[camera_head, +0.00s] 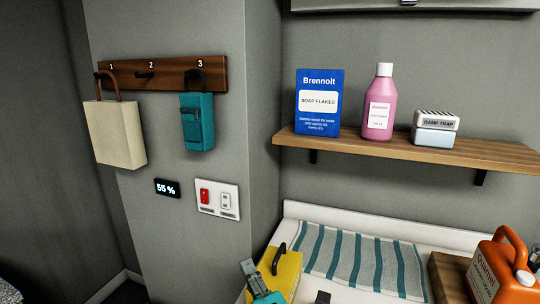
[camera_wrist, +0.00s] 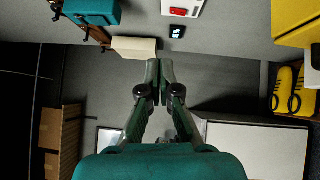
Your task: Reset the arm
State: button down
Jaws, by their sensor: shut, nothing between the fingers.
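My gripper (camera_wrist: 160,68) shows in the middle of the wrist view. Its two dark fingers meet at the tips, shut and empty, with clear air around them. In the head view, a small teal and grey part of my arm (camera_head: 264,291) shows at the bottom edge, in front of a yellow container. Most of the arm is out of that view.
A cream bag (camera_head: 117,133) and a teal pouch (camera_head: 197,122) hang on a wooden hook rail (camera_head: 176,73). A wooden shelf (camera_head: 370,148) holds a blue box, a pink bottle and a damp trap. Below are a yellow container (camera_head: 286,272), a striped cloth (camera_head: 362,262) and an orange jug (camera_head: 500,269).

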jog(key=s+d+f+m+h, duration=0.2)
jog(key=s+d+f+m, duration=0.5)
jog(key=f, duration=0.4)
jog(key=s+d+f+m+h, duration=0.3)
jog(key=s+d+f+m, duration=0.2)
jog(key=s+d+f, duration=0.4)
jog(key=s+d+f+m+g+h, duration=0.1)
jog(key=s+m, duration=0.5)
jog(key=s, duration=0.6)
jog(key=s+d+f+m+g+h, duration=0.1)
jog(key=s+d+m, duration=0.4)
jog(key=s, duration=0.7)
notch_tip(320, 180, down, 3)
jog(key=shift+s+r+m+h, duration=0.2)
jog(key=shift+s+m+h, duration=0.15)
jog(key=shift+m+h, duration=0.15)
jog(key=shift+w+d, duration=0.1)
